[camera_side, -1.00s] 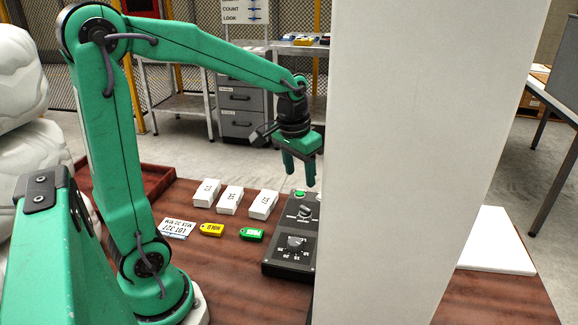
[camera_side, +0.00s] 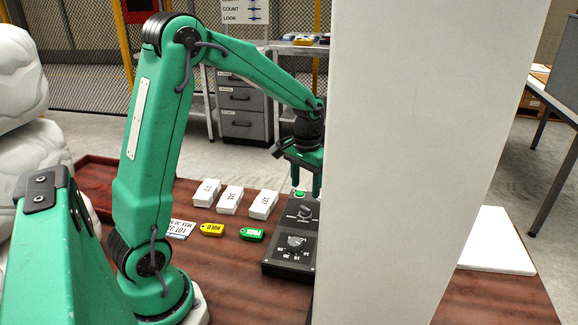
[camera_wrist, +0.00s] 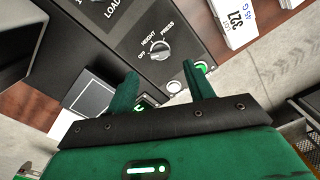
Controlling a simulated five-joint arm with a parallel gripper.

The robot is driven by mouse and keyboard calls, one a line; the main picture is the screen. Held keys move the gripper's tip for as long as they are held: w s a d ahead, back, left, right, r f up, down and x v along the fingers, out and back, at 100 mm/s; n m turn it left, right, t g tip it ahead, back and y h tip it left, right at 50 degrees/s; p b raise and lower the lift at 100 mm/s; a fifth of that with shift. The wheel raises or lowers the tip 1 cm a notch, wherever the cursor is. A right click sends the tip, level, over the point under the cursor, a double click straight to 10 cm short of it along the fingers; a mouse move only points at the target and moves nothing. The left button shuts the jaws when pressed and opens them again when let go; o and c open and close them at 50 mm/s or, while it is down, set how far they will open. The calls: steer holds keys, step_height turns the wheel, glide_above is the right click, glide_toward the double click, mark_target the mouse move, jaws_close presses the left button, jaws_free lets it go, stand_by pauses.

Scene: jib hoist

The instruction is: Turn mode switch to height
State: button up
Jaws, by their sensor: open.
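The mode switch (camera_wrist: 160,48) is a grey round knob on the dark control panel (camera_wrist: 105,35), with OFF, HEIGHT and PRESS printed around it. I cannot tell for certain which word its pointer faces. In the side view the switch (camera_side: 305,212) is the upper of two knobs on the panel (camera_side: 275,264). My gripper (camera_wrist: 160,78) is open and empty, its fingers pointing toward the panel, apart from the knob. In the side view my gripper (camera_side: 308,186) hangs above the panel's far end, partly hidden by the white column.
A green button (camera_wrist: 201,67) and a white button (camera_wrist: 174,87) lie near the fingers. The lower knob (camera_side: 295,243) is nearer the side camera. The white column (camera_side: 410,160) blocks the right.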

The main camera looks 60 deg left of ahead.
mark_target(305, 208)
steer(key=shift+f, duration=3.5)
steer(key=shift+c, duration=0.4)
steer(key=c, duration=0.9)
steer(key=shift+m, duration=0.3)
steer(key=m, duration=1.1)
